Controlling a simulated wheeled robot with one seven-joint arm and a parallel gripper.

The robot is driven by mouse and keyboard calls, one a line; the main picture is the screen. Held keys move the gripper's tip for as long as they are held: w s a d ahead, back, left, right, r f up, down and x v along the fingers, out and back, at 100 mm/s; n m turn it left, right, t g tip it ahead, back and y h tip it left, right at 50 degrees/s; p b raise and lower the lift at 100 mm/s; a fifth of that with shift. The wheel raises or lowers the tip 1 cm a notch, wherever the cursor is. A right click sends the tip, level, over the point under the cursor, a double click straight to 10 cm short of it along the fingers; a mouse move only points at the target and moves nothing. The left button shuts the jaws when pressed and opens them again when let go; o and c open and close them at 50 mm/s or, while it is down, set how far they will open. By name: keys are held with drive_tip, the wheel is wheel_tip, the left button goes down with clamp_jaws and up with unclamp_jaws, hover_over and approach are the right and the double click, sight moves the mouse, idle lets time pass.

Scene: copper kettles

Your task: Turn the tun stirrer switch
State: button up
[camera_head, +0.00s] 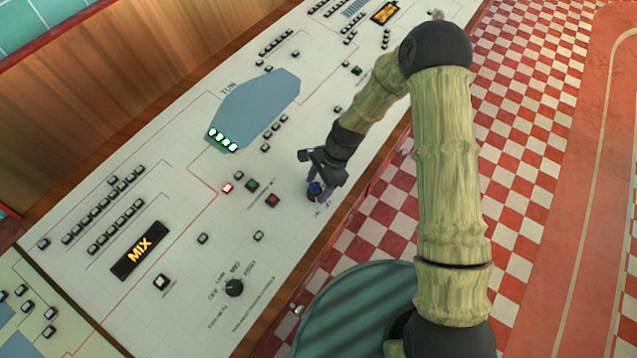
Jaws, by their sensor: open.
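My gripper (318,190) is open over the front edge of the white control panel (180,205), pointing down at it. A small blue knob (314,187) shows between its fingers, low on the panel. The dark fingers partly hide the knob, so I cannot tell whether they touch it. A small printed label lies by the knob, too small to read, so I cannot tell for sure that it is the tun stirrer switch. The blue tun shape (255,105), marked TUN, lies further back on the panel.
A black rotary dial (233,288) sits at the panel's lower part. A lit MIX display (139,251), a red button (272,200) and a green button (252,185) lie left of my gripper. A wooden wall (130,90) runs behind. Red and white checked floor (540,90) lies right.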

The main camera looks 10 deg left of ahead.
drive_tip(key=c, duration=1)
drive_tip(key=shift+w+n, duration=0.1)
drive_tip(key=shift+n, duration=0.4)
drive_tip(key=shift+w+a+n+g+h, duration=0.1)
drive_tip(key=shift+n+g+h, duration=0.2)
drive_tip(key=shift+n, duration=0.5)
drive_tip(key=shift+w+a+n+g+h, duration=0.15)
drive_tip(key=shift+n+h, duration=0.25)
drive_tip(key=shift+n, duration=0.4)
drive_tip(key=shift+s+a+n+g+h+b, duration=0.1)
drive_tip(key=shift+n+g+h+b, duration=0.2)
drive_tip(key=shift+n, duration=0.7)
drive_tip(key=shift+s+a+n+g+h+b, duration=0.1)
drive_tip(key=shift+n+h+b, duration=0.25)
drive_tip(key=shift+n, duration=0.65)
drive_tip(key=shift+n+h, duration=0.25)
drive_tip(key=shift+n, duration=0.25)
drive_tip(key=o, duration=1)
drive_tip(key=shift+w+r, duration=0.1)
drive_tip(key=shift+w, duration=0.05)
